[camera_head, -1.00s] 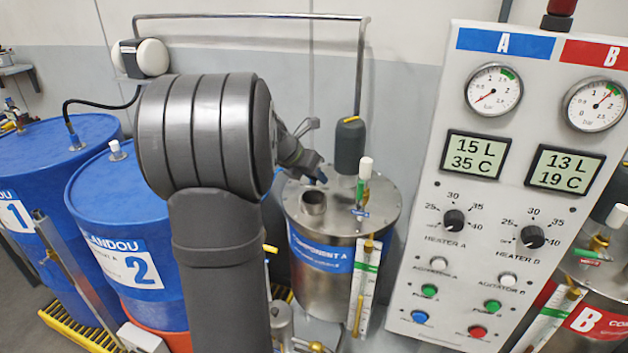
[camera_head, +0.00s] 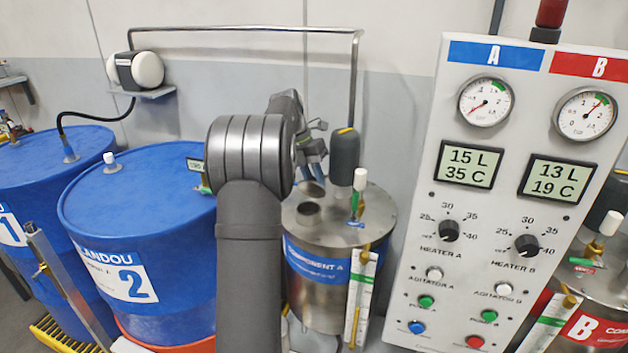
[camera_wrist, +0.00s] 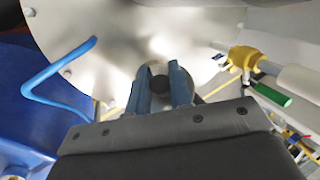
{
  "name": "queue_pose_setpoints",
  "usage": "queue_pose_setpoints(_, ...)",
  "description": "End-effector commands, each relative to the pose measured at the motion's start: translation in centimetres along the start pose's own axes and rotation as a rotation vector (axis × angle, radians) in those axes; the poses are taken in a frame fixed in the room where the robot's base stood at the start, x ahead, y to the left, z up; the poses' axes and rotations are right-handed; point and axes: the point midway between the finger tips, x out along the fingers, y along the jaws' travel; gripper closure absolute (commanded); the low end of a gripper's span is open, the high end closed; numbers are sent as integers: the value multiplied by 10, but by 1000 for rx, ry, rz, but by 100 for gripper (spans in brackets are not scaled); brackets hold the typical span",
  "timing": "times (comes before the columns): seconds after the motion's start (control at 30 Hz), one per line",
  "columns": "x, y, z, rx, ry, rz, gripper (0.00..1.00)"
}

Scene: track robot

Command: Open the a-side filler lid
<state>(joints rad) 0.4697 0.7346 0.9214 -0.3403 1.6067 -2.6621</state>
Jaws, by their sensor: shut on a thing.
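The A-side tank, a metal drum with a blue "Component A" label (camera_head: 330,265), stands in the middle of the head view. My gripper (camera_head: 316,175) is above the back of the tank top, behind the neck. In the wrist view its blue fingers (camera_wrist: 160,88) are shut on a small round grey piece with a dark centre (camera_wrist: 158,74), which seems to be the filler lid. The tank top (camera_wrist: 115,40) lies beyond it. The fingers partly hide the piece, and its edges are unclear.
A dark motor housing (camera_head: 345,158) and a white-and-green valve (camera_head: 358,190) stand close to the gripper. A blue bent rod (camera_wrist: 55,70) shows in the wrist view. The control panel (camera_head: 470,270) stands right, blue drums (camera_head: 140,215) left.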

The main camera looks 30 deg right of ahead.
Motion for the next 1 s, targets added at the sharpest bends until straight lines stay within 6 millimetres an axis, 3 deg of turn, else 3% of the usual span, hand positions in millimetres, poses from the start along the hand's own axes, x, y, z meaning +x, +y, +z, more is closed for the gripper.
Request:
queue_pose_setpoints(0.4, 0, 0, 1, -1, 3, -1, 100)
queue_pose_setpoints(0.43, 0, 0, 1, 0, 3, -1, 77)
queue_pose_setpoints(0.5, 0, 0, 1, -1, 3, -1, 63)
queue_pose_setpoints(0.53, 0, 0, 1, -1, 3, -1, 61)
queue_pose_setpoints(0.83, -2, 0, 1, -1, 4, -1, 61)
queue_pose_setpoints(1.0, -22, 1, 1, -2, 1, 0, 61)
